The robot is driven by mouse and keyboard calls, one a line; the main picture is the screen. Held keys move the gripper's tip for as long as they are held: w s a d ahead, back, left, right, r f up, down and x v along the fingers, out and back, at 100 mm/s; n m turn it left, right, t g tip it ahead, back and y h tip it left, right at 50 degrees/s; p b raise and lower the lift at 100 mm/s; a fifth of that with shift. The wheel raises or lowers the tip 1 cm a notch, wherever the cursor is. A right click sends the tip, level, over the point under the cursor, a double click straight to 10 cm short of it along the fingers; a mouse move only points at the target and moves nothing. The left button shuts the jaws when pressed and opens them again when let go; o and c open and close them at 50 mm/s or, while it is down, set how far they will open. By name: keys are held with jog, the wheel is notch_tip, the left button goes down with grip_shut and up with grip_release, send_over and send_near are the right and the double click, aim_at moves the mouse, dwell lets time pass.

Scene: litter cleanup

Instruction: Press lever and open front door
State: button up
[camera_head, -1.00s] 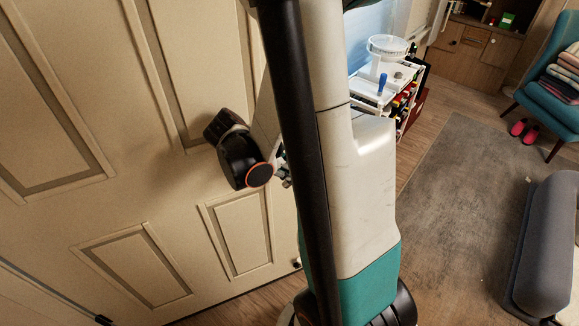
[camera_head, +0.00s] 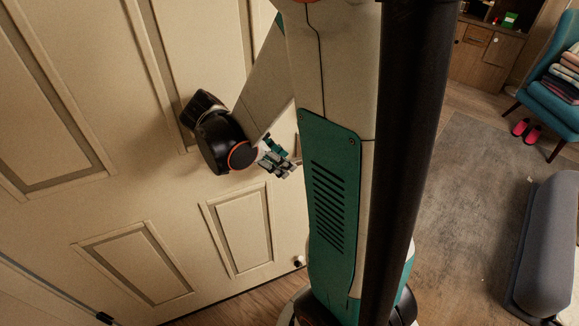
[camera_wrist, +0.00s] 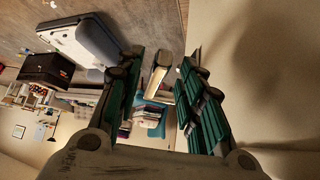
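The front door (camera_head: 110,190) is a cream panelled door that fills the left of the head view. It also shows as a plain surface at the right of the wrist view (camera_wrist: 285,100). My gripper (camera_head: 280,160) is close to the door near its right edge, beside my arm. In the wrist view my gripper (camera_wrist: 160,64) has its two green-padded fingers spread apart. A short pale bar, apparently the lever (camera_wrist: 160,78), shows between the fingers, with gaps on both sides. I cannot make out the lever clearly in the head view. The door looks closed.
A grey bench (camera_head: 545,245) stands on the grey rug (camera_head: 460,210) at the right. A teal chair (camera_head: 555,95) with folded cloths and pink shoes (camera_head: 527,130) is behind it. Wooden floor shows below the door. My column hides the middle.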

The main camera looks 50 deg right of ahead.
jog(key=v, duration=0.5)
jog(key=shift+w+a+r, duration=0.1)
jog(key=shift+a+r, duration=0.1)
jog(key=shift+r, duration=0.15)
dwell(0.7)
jog(key=a+r+n+t+y, duration=0.2)
jog(key=a+n+t, duration=0.1)
jog(key=a+n, duration=0.3)
jog(key=a+r+n+t+y, duration=0.1)
jog(key=a+n+t, duration=0.3)
jog(key=n, duration=0.5)
jog(key=s+a+r+n+t+y, duration=0.1)
jog(key=a+r+n+t+y, duration=0.1)
jog(key=a+n, duration=0.6)
jog(key=shift+a+r+t+y, duration=0.4)
jog(key=shift+a+t+y, duration=0.15)
jog(key=shift+t+y, duration=0.3)
dwell(1.0)
